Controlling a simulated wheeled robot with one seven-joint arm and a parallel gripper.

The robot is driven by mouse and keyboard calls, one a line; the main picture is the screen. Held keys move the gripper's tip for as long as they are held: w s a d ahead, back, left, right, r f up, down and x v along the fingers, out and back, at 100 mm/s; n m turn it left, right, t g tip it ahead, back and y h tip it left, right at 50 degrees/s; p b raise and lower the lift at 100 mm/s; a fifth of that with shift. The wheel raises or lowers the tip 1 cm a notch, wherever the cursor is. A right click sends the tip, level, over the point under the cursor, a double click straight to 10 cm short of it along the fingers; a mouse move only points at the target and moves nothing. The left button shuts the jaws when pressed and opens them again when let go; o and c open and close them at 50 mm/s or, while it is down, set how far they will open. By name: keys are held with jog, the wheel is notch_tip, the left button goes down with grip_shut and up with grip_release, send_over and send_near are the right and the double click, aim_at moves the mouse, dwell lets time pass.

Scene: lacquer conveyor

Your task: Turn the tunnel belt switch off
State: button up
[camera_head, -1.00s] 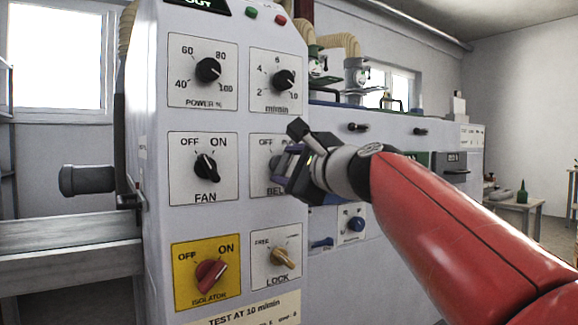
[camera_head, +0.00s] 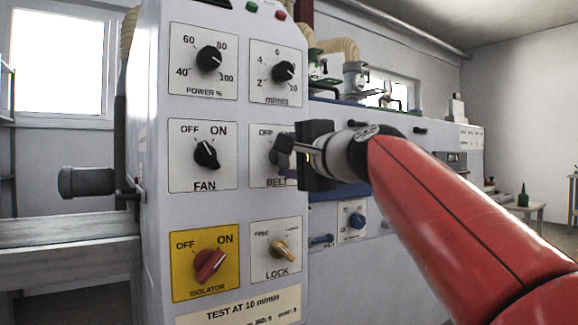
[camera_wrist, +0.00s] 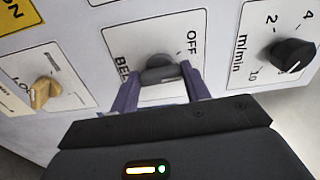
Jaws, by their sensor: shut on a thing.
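The belt switch is a dark grey knob (camera_wrist: 160,72) on a white plate marked OFF and BELT (camera_head: 264,132). My gripper (camera_head: 281,152) reaches the knob from the right in the head view and covers much of the plate, including any ON mark. In the wrist view the two purple-grey fingers (camera_wrist: 160,80) stand on either side of the knob and are shut on it. The OFF mark (camera_wrist: 192,42) lies to the right of the knob there. I cannot tell exactly which way the knob points.
Nearby controls are the FAN knob (camera_head: 206,154), the red ISOLATOR knob (camera_head: 209,265), the brass LOCK knob (camera_head: 285,250), the power dial (camera_head: 210,59) and the m/min dial (camera_head: 283,71). Blue knobs (camera_head: 356,221) sit on the lower right panel.

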jog(key=n+b, duration=0.2)
jog(key=n, duration=0.3)
jog(key=shift+f, duration=0.2)
jog(key=shift+n, duration=0.3)
jog(key=o, duration=1)
jog(key=shift+r, duration=0.1)
jog(key=shift+s+b, duration=0.1)
jog(key=shift+b, duration=0.2)
jog(key=b+v, duration=0.1)
jog(key=v, duration=0.6)
jog(key=shift+s+d, duration=0.2)
jog(key=shift+s, duration=0.05)
